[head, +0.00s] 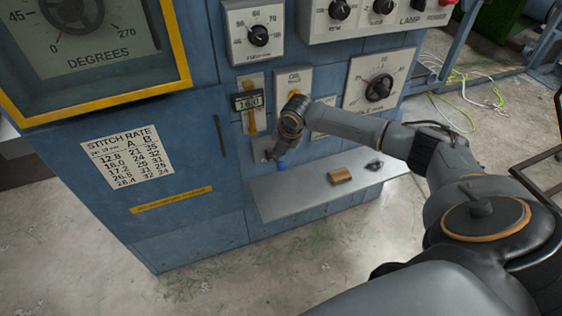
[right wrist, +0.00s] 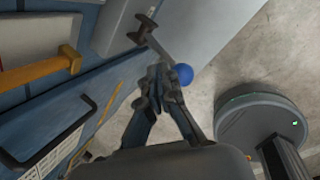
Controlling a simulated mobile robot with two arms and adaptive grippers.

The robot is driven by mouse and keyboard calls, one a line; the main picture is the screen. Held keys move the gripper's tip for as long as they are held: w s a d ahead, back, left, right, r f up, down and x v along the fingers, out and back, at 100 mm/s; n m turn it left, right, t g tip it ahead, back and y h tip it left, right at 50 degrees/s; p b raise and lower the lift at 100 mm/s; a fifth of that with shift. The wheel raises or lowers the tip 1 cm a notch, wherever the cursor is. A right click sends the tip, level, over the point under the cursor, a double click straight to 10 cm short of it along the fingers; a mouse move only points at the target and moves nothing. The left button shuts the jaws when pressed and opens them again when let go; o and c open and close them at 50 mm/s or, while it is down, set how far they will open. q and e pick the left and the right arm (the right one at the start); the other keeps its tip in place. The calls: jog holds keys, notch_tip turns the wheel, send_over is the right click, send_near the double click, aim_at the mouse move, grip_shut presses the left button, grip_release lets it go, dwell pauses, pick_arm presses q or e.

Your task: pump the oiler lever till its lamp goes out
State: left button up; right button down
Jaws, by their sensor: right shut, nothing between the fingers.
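The oiler lever shows its blue ball knob (head: 282,166) low on the blue cabinet front, beside my right gripper (head: 276,157). In the right wrist view the lever's grey rod runs from a bracket to the blue knob (right wrist: 183,75). My right gripper (right wrist: 163,78) is shut and empty, its fingertips close beside the rod and knob. I cannot tell if they touch. The oiler lamp (head: 295,94) sits on the panel marked OIL and looks bright amber. My right wrist partly covers that panel. My left gripper is not in view.
A grey shelf (head: 308,188) juts from the cabinet below the lever, holding a tan block (head: 340,175) and a small dark item (head: 374,165). A round grey-green object (right wrist: 262,122) stands on the floor.

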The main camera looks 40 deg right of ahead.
jog(key=shift+s+f, duration=0.1)
dwell(0.3)
jog(key=shift+s+f, duration=0.1)
jog(key=shift+f, duration=0.15)
notch_tip(320, 180, down, 6)
jog(key=s, duration=0.3)
jog(key=shift+a, duration=0.4)
dwell(4.9)
jog(key=shift+w, duration=0.1)
dwell(0.4)
jog(key=shift+w+d+r+p, duration=0.15)
jog(key=shift+w+r+p, duration=0.45)
jog(key=shift+r, duration=0.5)
jog(key=shift+w+d+r+p, duration=0.1)
jog(key=shift+w+r+p, duration=0.45)
jog(key=shift+r, duration=0.6)
jog(key=shift+w+d+r+p, duration=0.15)
jog(key=shift+w+r+p, duration=0.45)
jog(key=shift+r, duration=0.5)
